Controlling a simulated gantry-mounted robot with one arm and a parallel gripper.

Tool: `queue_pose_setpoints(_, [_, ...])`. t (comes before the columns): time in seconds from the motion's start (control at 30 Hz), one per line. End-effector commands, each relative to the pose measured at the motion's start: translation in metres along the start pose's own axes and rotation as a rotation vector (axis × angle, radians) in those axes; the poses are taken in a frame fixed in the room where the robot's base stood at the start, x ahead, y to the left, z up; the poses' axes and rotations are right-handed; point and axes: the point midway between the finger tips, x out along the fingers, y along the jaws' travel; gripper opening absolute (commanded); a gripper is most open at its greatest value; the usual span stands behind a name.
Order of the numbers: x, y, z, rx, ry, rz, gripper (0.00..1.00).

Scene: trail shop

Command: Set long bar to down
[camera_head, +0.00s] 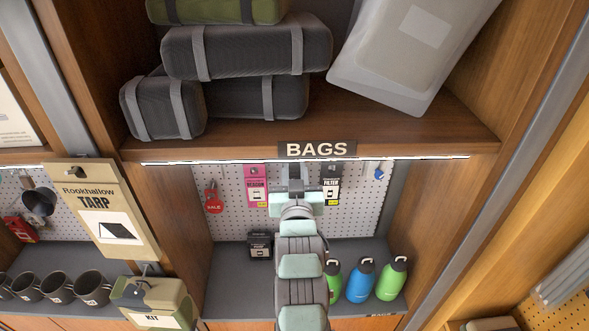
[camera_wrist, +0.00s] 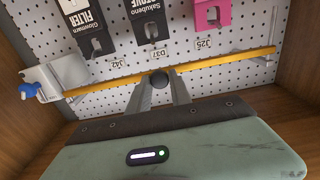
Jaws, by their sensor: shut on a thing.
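A long orange-yellow bar (camera_wrist: 222,62) runs across the white pegboard in the wrist view, tilted a little in the picture. In the head view my gripper (camera_head: 294,176) reaches up to the pegboard under the BAGS sign, and my arm hides part of the board. I cannot make out the bar in the head view. The wrist view's label text is upside down.
Hanging packs, a FILTER box (camera_head: 330,184) and a pink BEACON box (camera_head: 256,184), flank my gripper. A blue knob (camera_wrist: 29,90) is at the bar's left in the wrist view. Bottles (camera_head: 361,281) and a black box (camera_head: 260,246) stand on the shelf below. Wooden side walls enclose the bay.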

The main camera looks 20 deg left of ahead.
Motion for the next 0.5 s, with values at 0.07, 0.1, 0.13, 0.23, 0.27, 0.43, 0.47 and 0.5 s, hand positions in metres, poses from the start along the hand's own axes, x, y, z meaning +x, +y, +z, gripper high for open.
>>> queue_pose_setpoints(0.07, [0.0, 0.0, 0.013, 0.001, -0.001, 0.0, 0.0])
queue_pose_setpoints(0.1, [0.0, 0.0, 0.019, 0.001, -0.001, 0.0, 0.0])
queue_pose_setpoints(0.13, [0.0, 0.0, 0.024, 0.001, -0.002, 0.0, 0.0])
queue_pose_setpoints(0.23, [0.0, 0.0, 0.041, 0.001, -0.002, 0.0, 0.0])
queue_pose_setpoints(0.27, [0.0, 0.0, 0.046, 0.001, -0.003, 0.0, 0.0])
queue_pose_setpoints(0.43, [0.0, 0.0, 0.056, 0.001, -0.003, 0.0, 0.0])
queue_pose_setpoints(0.47, [0.0, 0.0, 0.055, 0.001, -0.003, 0.0, 0.0])
queue_pose_setpoints(0.5, [0.0, 0.0, 0.054, 0.001, -0.004, 0.0, 0.0])
